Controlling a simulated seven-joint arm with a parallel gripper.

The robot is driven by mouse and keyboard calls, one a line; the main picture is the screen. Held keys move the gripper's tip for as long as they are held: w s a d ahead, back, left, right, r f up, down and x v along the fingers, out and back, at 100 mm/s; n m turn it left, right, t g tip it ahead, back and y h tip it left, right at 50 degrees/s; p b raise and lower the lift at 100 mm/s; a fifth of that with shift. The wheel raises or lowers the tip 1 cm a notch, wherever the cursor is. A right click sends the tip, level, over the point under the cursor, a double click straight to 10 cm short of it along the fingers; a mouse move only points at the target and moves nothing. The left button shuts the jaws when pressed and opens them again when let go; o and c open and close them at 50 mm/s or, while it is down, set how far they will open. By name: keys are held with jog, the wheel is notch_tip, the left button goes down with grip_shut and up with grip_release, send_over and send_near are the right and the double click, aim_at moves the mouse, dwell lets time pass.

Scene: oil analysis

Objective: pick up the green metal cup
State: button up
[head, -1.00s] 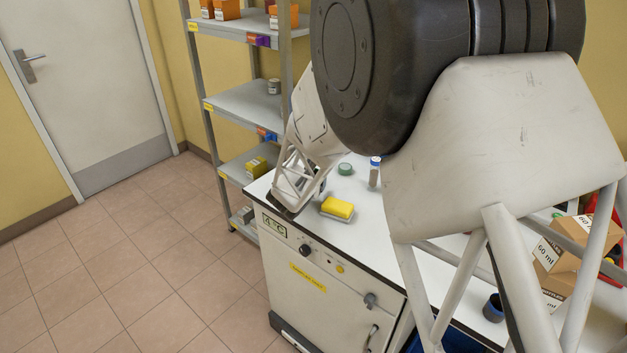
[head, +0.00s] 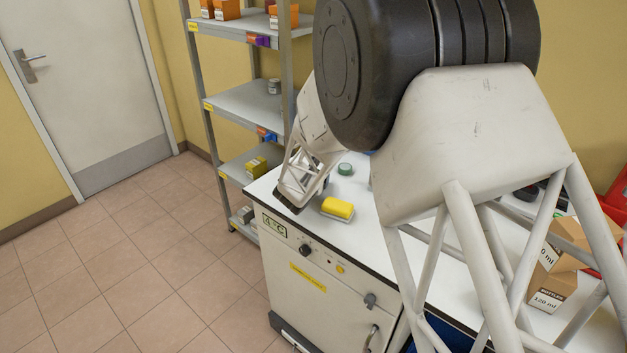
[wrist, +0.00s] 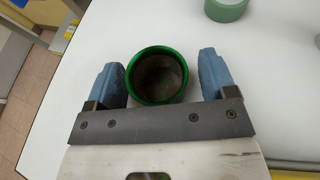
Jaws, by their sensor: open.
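The green metal cup (wrist: 157,76) stands upright on the white bench top in the wrist view, its open mouth with a green rim facing the camera. My gripper (wrist: 161,73) is open, with one blue finger on each side of the cup. A small gap shows between each finger and the rim, wider on the right. The cup looks empty and dark inside. In the head view I cannot make out this cup or my fingers; my arm hides that area.
A yellow sponge (head: 337,208) lies near the front edge of the bench. Cardboard boxes (head: 552,288) stand at the right. A shelf rack (head: 243,103) stands behind.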

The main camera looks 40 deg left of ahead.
jog(key=c, duration=1)
jog(key=shift+r, duration=0.15)
jog(key=shift+r, duration=0.8)
jog(key=shift+s+d+r, duration=0.1)
jog(key=shift+d+r, duration=0.05)
jog(key=shift+r, duration=0.75)
jog(key=s+d, duration=0.3)
jog(key=d, duration=0.1)
jog(key=s+d+r, duration=0.1)
jog(key=s+d, duration=0.2)
jog(key=d, duration=0.1)
jog(key=s+d, duration=0.4)
jog(key=shift+r, duration=0.15)
